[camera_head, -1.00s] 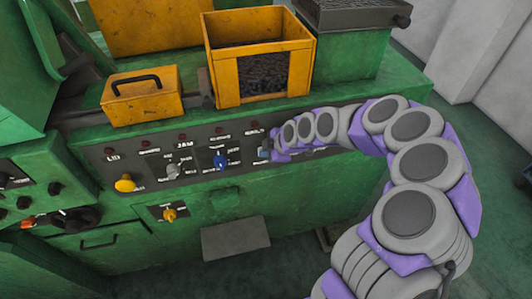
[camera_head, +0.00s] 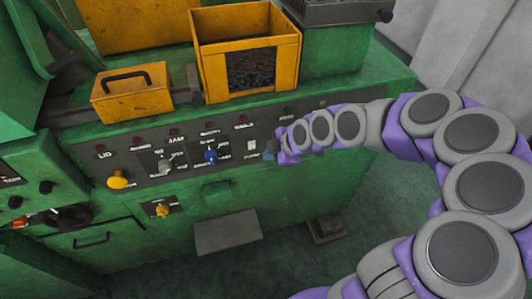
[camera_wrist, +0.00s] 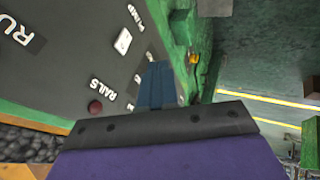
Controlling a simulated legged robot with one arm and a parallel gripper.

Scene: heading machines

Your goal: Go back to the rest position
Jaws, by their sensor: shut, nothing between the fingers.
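My gripper (camera_head: 270,153) is shut and empty, in front of the right part of the dark control panel (camera_head: 137,166) on the green machine. In the wrist view the blue-grey fingers (camera_wrist: 157,85) are together, with the panel (camera_wrist: 75,60) behind them to the left. A white switch (camera_head: 252,146) shows just left of my gripper; in the wrist view a white switch (camera_wrist: 123,41) sits by the "PUMP" label, apart from the fingers. My arm reaches in from the right.
The panel carries a yellow knob (camera_head: 118,179) and a blue knob (camera_head: 211,156). A yellow open bin (camera_head: 287,68) with dark contents and a yellow handled box (camera_head: 132,92) stand on the machine's ledge. Open floor (camera_head: 378,190) shows to the right.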

